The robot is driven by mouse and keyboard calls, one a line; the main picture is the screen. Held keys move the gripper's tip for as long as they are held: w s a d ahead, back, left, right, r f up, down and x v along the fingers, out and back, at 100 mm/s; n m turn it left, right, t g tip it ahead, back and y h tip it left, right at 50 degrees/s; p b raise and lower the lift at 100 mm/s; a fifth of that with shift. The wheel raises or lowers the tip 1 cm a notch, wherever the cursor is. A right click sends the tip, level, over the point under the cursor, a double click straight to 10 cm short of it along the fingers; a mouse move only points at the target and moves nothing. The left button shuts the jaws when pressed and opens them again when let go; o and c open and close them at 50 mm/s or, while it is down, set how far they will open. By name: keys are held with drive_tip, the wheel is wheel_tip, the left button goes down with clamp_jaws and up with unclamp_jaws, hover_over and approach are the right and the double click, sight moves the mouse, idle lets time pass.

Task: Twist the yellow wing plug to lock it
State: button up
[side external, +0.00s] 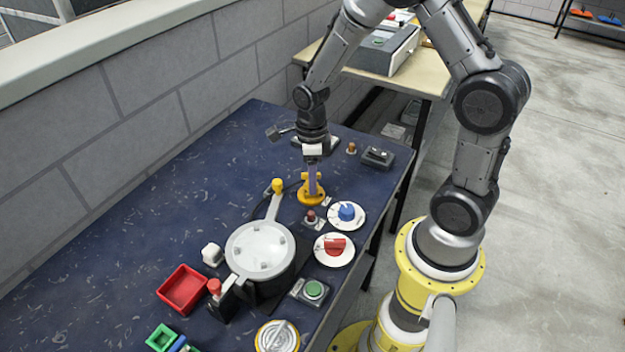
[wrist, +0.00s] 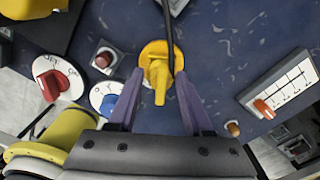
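The yellow wing plug (wrist: 157,72) sits on a round yellow base on the blue table, with a dark cable running up from it. In the side view the yellow plug (side external: 311,196) is partly hidden behind my gripper's fingers. My gripper (wrist: 157,92) points down over the plug. Its two purple fingers stand apart, one on each side of the plug's wing, with gaps visible in the wrist view. In the side view my gripper (side external: 313,185) is low at the plug; whether a finger touches it I cannot tell.
A blue knob (side external: 347,212), a red knob (side external: 335,247) and a brown-red button (side external: 310,216) stand close by. A lidded pot (side external: 260,247) with a yellow-tipped handle is nearby. A switch box (side external: 377,157) sits near the table's edge. Bare table lies left of the plug.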

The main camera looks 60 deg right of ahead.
drive_tip(key=shift+r, duration=0.15)
drive_tip(key=shift+w+r, duration=0.1)
drive_tip(key=shift+r, duration=3.65)
drive_tip(key=s+a+r+n+t, duration=0.2)
drive_tip(key=r+n, duration=0.1)
drive_tip(key=r, duration=0.4)
drive_tip(key=s+a+r+n+t, duration=0.2)
drive_tip(key=r+n, duration=0.1)
drive_tip(key=r, duration=0.3)
drive_tip(key=s+a+n, duration=0.1)
drive_tip(key=s+n, duration=0.5)
drive_tip(key=n, duration=0.5)
drive_tip(key=s+a+r+n+t, duration=0.1)
drive_tip(key=s+n, duration=0.5)
drive_tip(key=n, duration=0.6)
drive_tip(key=shift+a+r+t, duration=0.25)
drive_tip(key=shift+r+t, duration=0.05)
drive_tip(key=shift+c, duration=0.2)
